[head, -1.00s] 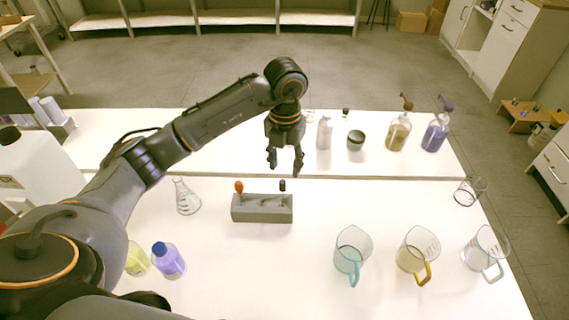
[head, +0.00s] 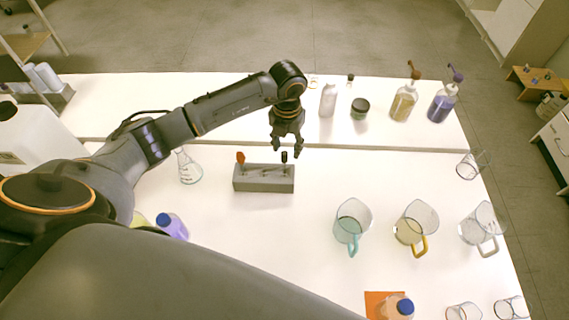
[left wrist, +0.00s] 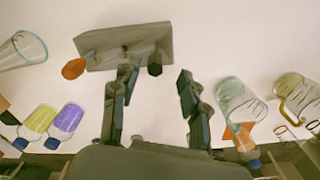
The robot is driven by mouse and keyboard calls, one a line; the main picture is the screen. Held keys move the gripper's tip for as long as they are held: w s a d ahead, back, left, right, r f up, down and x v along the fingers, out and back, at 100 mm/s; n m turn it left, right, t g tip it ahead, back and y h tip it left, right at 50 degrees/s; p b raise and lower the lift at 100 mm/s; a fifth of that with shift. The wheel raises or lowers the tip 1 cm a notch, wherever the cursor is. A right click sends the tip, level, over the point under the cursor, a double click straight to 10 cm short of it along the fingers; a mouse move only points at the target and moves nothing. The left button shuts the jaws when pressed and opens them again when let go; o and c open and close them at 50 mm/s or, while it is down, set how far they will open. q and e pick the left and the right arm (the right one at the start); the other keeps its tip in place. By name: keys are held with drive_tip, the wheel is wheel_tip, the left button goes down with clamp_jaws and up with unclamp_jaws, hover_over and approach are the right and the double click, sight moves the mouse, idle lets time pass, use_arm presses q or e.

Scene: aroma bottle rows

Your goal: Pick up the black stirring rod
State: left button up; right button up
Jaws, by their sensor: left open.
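The black stirring rod (head: 284,157) stands in the right end of a grey holder block (head: 263,186); only its dark top shows. An orange-topped rod (head: 240,158) stands in the left end. My left gripper (head: 285,151) points down with its fingers apart, right at the black top in the head view. In the left wrist view, the black top (left wrist: 155,64) shows between the open fingers (left wrist: 155,76), nearer the left finger. The orange top (left wrist: 73,69) is further left. I cannot tell whether a finger touches the rod. My right gripper is not in view.
A flask (head: 190,171) stands left of the holder. A teal-handled beaker (head: 350,222), a yellow-handled beaker (head: 414,224) and a clear jug (head: 481,226) stand to the right. Bottles and a dark-lidded jar (head: 359,109) stand behind. An orange mat (head: 376,304) lies in front.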

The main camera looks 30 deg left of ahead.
sight(284, 153)
use_arm(q)
drive_tip(key=f, duration=0.1)
drive_tip(key=f+p, duration=0.1)
drive_tip(key=f, duration=0.1)
drive_tip(key=shift+s+a+f, duration=0.2)
drive_tip(key=shift+a+f, duration=0.05)
drive_tip(key=shift+f, duration=0.35)
clamp_jaws()
